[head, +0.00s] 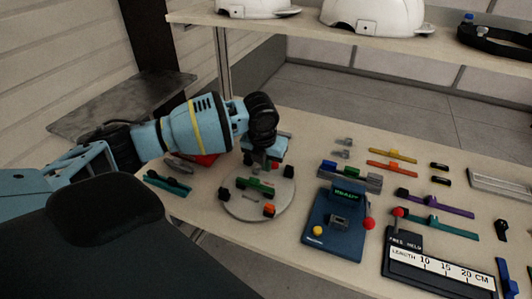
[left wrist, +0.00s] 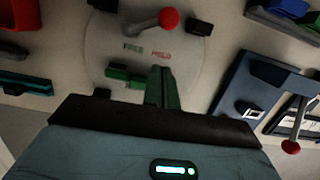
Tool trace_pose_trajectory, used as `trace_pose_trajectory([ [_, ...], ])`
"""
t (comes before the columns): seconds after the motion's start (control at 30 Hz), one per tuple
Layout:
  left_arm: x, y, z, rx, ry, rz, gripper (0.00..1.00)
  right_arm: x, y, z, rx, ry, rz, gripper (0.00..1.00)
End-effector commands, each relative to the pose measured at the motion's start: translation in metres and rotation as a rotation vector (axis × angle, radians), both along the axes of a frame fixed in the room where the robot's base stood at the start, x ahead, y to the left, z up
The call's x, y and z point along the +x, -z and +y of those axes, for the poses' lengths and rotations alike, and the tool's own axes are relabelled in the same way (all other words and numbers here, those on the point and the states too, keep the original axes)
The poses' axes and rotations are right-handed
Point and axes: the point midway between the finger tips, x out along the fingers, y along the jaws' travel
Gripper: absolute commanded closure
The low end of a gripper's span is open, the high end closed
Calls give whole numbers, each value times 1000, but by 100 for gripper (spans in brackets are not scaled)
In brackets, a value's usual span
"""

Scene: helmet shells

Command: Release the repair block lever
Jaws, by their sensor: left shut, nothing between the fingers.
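The repair block is a round grey disc (head: 235,206) on the table, with a green fixture (head: 262,187) and small dark blocks on top. Its lever has a red knob (head: 269,209). In the left wrist view the red knob (left wrist: 168,18) lies above the red HELD word (left wrist: 160,53), to the right of the green FREE word (left wrist: 132,49). My left gripper (head: 262,163) is shut and empty, above the far edge of the disc, apart from the knob. In the wrist view the gripper body hides the near edge of the disc. My right gripper is out of view.
Right of the disc stands a blue box (head: 316,244) with a READY display and a red knob. A black-and-white length gauge (head: 437,272) has another red-knobbed lever (head: 398,212). Several coloured bars lie at the right. White helmets (head: 370,15) rest on a shelf above.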

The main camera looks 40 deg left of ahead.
Motion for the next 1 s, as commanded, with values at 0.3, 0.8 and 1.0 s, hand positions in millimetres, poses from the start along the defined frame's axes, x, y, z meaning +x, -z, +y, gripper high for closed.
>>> trace_pose_trajectory([
  [0.3, 27, 28, 6, 0, -1, 0, 100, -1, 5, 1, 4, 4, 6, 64],
  [0.8, 38, 32, 10, 1, 0, -2, 100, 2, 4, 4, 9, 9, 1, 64],
  [1.0, 39, 32, 9, 0, -1, -2, 100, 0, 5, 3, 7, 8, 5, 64],
])
